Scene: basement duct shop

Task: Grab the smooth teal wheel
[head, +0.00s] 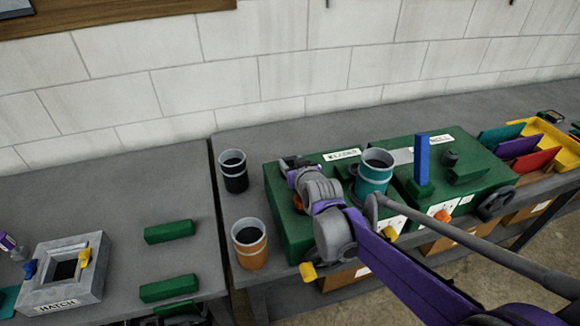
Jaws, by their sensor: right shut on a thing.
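My right arm reaches in from the lower right over the left green box (285,222). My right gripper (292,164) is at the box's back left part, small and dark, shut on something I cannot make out. I cannot clearly pick out a teal wheel. The clearest teal thing is a cup-like cylinder (373,180) with a pale rim, standing upright to the right of the gripper and apart from it. A dark grey wheel (497,202) shows at the right green box's front right corner. My left gripper does not show clearly.
A dark cup (234,175) and an orange cup (250,252) stand left of the boxes. A blue upright bar (421,158) rises from the right green box (480,160). A yellow tray (560,146) is far right.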

